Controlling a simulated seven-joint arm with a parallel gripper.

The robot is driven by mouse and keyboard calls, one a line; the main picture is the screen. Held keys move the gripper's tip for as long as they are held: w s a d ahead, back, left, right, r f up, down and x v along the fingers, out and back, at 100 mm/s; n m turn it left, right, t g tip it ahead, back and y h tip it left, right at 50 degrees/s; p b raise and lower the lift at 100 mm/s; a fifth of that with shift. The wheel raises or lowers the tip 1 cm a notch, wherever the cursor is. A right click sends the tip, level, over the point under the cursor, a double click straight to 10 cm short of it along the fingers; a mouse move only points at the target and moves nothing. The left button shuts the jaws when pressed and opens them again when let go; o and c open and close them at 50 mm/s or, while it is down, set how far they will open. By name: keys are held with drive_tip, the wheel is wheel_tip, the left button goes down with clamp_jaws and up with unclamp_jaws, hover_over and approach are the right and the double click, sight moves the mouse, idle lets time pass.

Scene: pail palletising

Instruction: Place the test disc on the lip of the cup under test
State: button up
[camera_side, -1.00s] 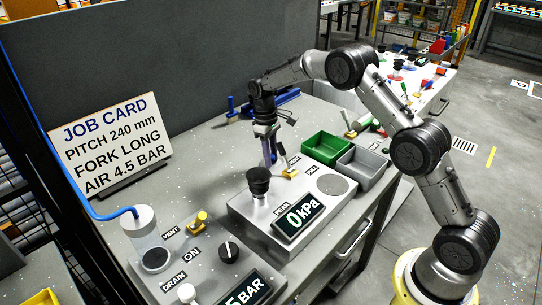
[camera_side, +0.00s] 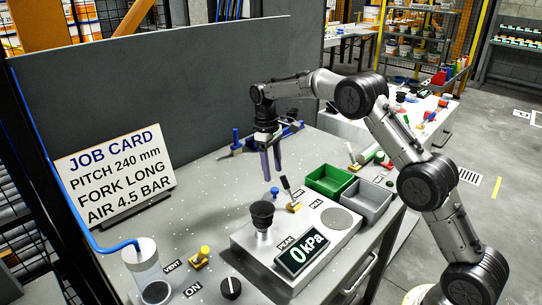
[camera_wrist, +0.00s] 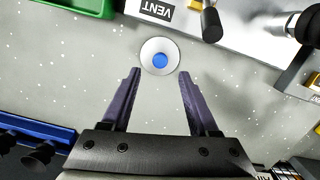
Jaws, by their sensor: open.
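The test disc (camera_wrist: 160,43) is a pale round plate with a blue knob in the middle, lying on the grey bench. In the side view its blue knob (camera_side: 275,191) shows behind the test box. The cup under test (camera_side: 262,212) is a black suction cup standing upright on the test box, its lip facing up and bare. My gripper (camera_side: 271,175) is open and empty, fingers pointing down above the disc. In the wrist view my gripper (camera_wrist: 158,74) has its two purple fingers apart, with the disc just beyond the tips and between their lines.
The silver test box (camera_side: 325,218) has a 0 kPa display (camera_side: 302,250) and a vent lever (camera_side: 286,186) close to the disc. Green (camera_side: 329,181) and grey (camera_side: 365,200) bins stand to the right. A blue rack (camera_side: 238,145) lies behind. Bench left of the disc is clear.

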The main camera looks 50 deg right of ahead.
drive_tip(key=s+a+r+m+t, duration=0.1)
drive_tip(key=s+a+r+t, duration=0.25)
drive_tip(key=s+r, duration=1.35)
drive_tip(key=s+a+f+t, duration=0.1)
drive_tip(key=s+f, duration=0.1)
drive_tip(key=s, duration=0.8)
drive_tip(key=s+a+f+m+t, duration=0.1)
drive_tip(key=s+a+t, duration=0.1)
drive_tip(key=s, duration=0.7)
drive_tip(key=shift+s+a+f, duration=0.15)
drive_tip(key=shift+s+f, duration=0.2)
drive_tip(key=shift+s, duration=0.05)
drive_tip(key=shift+o, duration=0.2)
drive_tip(key=shift+s+f+t, duration=0.25)
drive_tip(key=shift+s+f, duration=0.1)
